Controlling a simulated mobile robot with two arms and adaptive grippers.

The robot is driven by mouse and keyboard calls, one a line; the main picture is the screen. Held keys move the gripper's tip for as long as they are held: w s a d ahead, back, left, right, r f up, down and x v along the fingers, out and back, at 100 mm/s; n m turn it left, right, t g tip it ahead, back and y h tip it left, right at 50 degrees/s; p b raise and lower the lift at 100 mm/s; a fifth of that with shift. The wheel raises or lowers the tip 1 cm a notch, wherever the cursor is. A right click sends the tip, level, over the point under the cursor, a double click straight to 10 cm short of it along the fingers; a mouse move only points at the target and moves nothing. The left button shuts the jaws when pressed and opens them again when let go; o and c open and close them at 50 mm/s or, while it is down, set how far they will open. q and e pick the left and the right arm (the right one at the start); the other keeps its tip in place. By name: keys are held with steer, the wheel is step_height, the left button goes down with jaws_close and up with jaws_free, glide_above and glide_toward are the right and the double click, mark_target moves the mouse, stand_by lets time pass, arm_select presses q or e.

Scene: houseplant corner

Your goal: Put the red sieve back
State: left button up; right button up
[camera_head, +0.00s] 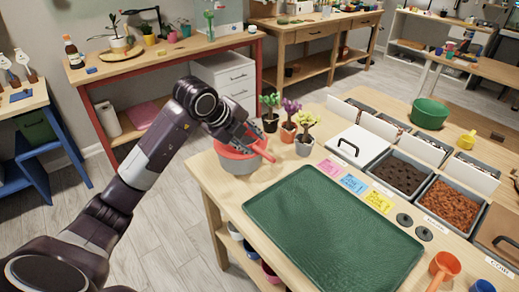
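The red sieve (230,152) sits at the top of a grey round container (241,166) at the left corner of the wooden table. A red part like a handle sticks out from it to the right. My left gripper (254,146) reaches in from the left and is over the sieve, with its dark fingers at the rim and handle side. The fingers overlap the red parts, so I cannot tell whether they are closed on the sieve. My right gripper is not in view.
Three small potted plants (289,128) stand just right of the sieve. A bare green tray (335,235) fills the table's front. Bins of dark soil (398,175) and brown chips (452,206), a green bowl (429,113) and an orange cup (444,265) are to the right.

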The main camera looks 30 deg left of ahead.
arm_select(q)
steer(key=v, duration=0.5)
steer(key=shift+s+r, duration=0.15)
steer(key=shift+r, duration=0.1)
